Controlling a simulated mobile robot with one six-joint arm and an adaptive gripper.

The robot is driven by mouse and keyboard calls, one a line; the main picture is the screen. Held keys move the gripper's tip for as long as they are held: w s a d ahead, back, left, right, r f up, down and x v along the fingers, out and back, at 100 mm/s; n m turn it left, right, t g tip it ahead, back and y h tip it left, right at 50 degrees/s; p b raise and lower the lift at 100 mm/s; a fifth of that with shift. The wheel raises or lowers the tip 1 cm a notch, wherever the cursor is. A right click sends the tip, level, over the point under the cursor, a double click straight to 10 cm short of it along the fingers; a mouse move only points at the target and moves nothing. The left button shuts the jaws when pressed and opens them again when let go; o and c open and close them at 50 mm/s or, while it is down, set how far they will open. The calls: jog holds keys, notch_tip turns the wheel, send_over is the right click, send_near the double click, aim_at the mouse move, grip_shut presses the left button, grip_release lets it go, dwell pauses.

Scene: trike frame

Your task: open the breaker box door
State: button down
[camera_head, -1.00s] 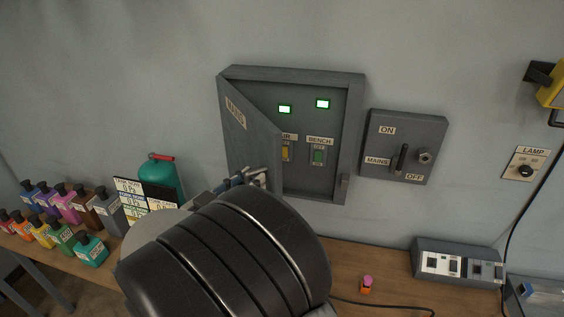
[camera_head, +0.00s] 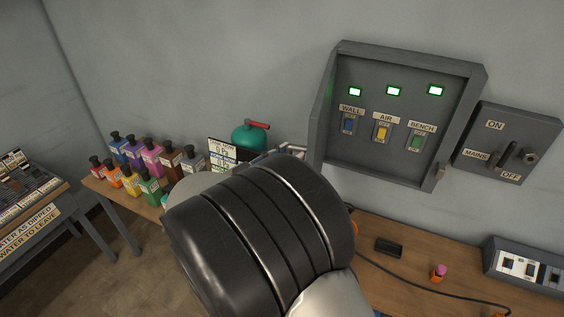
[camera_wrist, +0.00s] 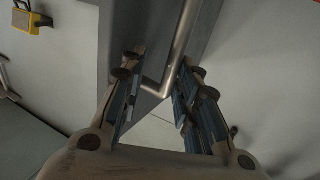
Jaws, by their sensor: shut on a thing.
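The grey breaker box (camera_head: 385,165) hangs on the wall in the head view, its inside fully in sight with WALL, AIR and BENCH switches. Its door (camera_head: 321,118) is swung wide on the left side and is seen nearly edge-on. In the wrist view the door (camera_wrist: 141,25) is a grey panel at the top, with a metal bar handle (camera_wrist: 181,48) running down between my fingers. My gripper (camera_wrist: 158,88) is shut on this handle. In the head view my dark arm link hides most of my gripper and the door's lower outer side.
A mains switch box (camera_head: 507,142) is mounted right of the breaker box. A green tank (camera_head: 248,139) and several coloured bottles (camera_head: 150,158) stand on the bench at left.

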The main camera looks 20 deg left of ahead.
jog(key=shift+w+a+r, duration=0.15)
jog(key=shift+w+r, duration=0.25)
jog(key=shift+r, duration=0.15)
jog(key=c, duration=1.7)
grip_release()
jog(key=shift+o, duration=1.3)
jog(key=shift+w+f, duration=0.15)
jog(key=shift+w, duration=0.3)
jog(key=shift+o, duration=1.1)
jog(key=shift+w, duration=0.15)
jog(key=shift+s+a+f, duration=0.1)
jog(key=shift+s+a, duration=0.15)
jog(key=shift+s, duration=0.35)
jog(key=shift+c, duration=1.2)
jog(key=v, duration=1.1)
jog(key=shift+s+d+f, duration=0.1)
jog(key=shift+d+f, duration=0.1)
jog(key=shift+c, duration=0.7)
